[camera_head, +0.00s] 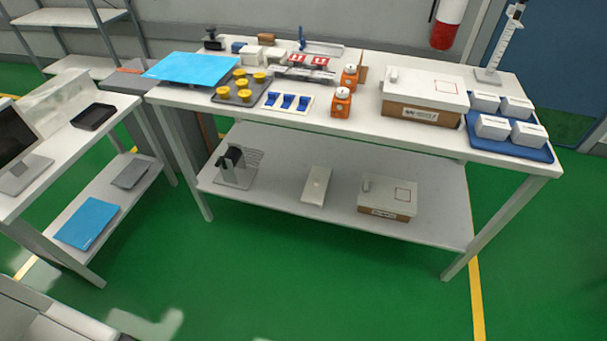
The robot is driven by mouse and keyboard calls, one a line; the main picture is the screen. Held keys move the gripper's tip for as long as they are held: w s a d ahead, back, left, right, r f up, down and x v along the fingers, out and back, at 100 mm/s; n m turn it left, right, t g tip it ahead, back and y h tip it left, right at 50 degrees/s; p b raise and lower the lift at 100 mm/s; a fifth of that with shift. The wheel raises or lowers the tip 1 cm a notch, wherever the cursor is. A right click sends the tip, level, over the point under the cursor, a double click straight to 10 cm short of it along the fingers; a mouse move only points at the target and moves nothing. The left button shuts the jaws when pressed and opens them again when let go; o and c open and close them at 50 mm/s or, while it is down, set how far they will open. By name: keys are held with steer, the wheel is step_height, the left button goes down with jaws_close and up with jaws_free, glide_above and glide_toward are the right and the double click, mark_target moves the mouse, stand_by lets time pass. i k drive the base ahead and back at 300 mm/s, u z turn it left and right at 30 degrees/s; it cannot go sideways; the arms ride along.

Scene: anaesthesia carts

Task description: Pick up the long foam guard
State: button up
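I cannot tell for sure which thing is the long foam guard. A long pale block (317,185) lies flat on the lower shelf (290,210) of the main table and may be it. It sits between a grey stand with a black part (235,165) and a white-topped box (387,199), apart from both. My gripper is not in view.
The main tabletop (355,130) is crowded with a blue mat (193,68), yellow-capped pieces (243,94), orange-and-white bottles (341,103), a larger box (424,96) and a blue tray (512,147). A side table (95,140) stands left. Green floor (330,280) in front is clear.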

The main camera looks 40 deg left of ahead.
mark_target(316, 188)
steer(key=u, duration=0.7)
steer(key=i, duration=0.85)
steer(key=u, duration=1.45)
steer(key=i, duration=0.35)
steer(key=u, duration=0.2)
